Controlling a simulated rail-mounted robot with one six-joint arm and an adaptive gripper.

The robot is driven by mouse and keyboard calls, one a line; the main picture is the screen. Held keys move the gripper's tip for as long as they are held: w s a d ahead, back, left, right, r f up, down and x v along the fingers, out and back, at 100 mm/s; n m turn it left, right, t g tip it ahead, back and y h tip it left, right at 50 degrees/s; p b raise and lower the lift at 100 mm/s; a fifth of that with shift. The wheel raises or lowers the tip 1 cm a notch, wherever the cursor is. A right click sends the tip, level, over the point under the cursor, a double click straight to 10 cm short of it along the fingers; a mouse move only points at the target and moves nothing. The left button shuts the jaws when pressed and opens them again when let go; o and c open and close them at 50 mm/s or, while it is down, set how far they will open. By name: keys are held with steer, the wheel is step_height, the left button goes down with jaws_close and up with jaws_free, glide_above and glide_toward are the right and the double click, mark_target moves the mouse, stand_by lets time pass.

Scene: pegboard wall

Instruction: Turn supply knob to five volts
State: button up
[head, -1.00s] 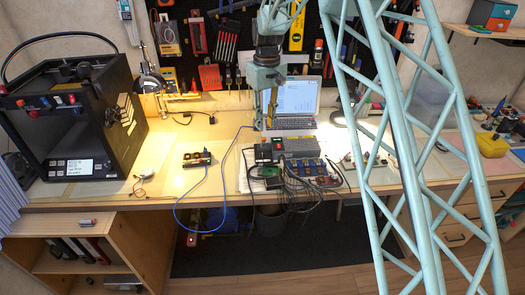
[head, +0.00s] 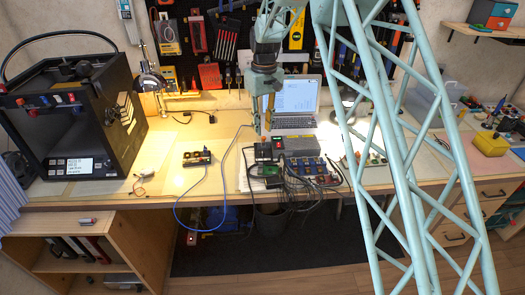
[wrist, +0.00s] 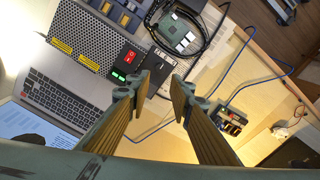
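The likely supply is a small black unit with a red switch and green lit readouts (wrist: 128,64). In the head view it is a black box (head: 264,152) at the left end of a grey metal box (head: 300,145). In the head view my gripper (head: 263,122) hangs above and behind the unit.
A laptop (head: 293,108) stands open behind the supply. Blue boards and dark cables (head: 305,168) lie in front of it. A green circuit board (wrist: 178,33) is close by. A 3D printer (head: 70,115) stands far left.

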mark_target(262, 152)
step_height(262, 152, down, 12)
steer(key=shift+s+a+f+b, duration=0.1)
steer(key=shift+b, duration=1.15)
steer(key=shift+c, duration=0.7)
steer(key=c, duration=0.4)
